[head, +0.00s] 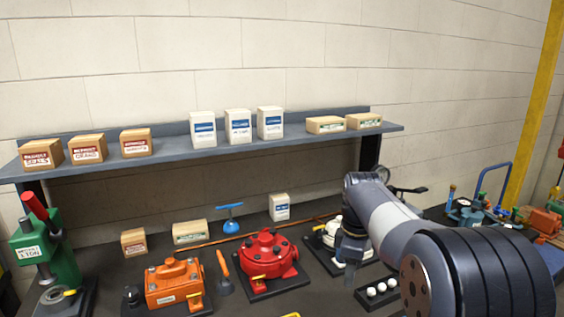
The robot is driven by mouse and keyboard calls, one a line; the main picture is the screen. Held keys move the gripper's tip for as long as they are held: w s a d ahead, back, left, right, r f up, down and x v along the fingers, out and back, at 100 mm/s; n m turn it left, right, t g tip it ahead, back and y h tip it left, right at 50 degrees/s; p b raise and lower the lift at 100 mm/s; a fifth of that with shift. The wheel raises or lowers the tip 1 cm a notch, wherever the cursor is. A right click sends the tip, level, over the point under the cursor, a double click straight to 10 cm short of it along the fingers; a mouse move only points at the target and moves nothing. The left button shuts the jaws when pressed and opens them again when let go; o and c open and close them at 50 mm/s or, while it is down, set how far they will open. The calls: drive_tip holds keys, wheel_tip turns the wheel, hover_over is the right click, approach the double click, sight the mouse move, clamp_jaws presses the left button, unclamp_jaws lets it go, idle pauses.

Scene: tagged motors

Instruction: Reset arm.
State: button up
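My arm reaches in from the lower right, its dark and light grey links bent down over the bench. My gripper (350,262) points down at the near side of a white round motor (330,236) and partly hides it. The fingers are small and dark, so I cannot tell whether they are open or touch the motor. A red round motor (268,254) sits on a black plate left of the gripper. An orange motor (173,282) sits further left. Both carry yellow pieces at the front.
A grey shelf (290,142) above the bench holds several cartons. A green press (45,250) stands at the left. A black tray with white balls (376,290) lies beside my arm. A blue-handled tool (231,219) and small cartons stand behind the motors. More equipment crowds the far right.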

drive_tip(key=s+m+p, duration=0.1)
drive_tip(key=s+m, duration=0.2)
drive_tip(key=s, duration=0.3)
drive_tip(key=shift+s+r, duration=0.2)
drive_tip(key=shift+r, duration=0.05)
drive_tip(key=shift+s, duration=0.1)
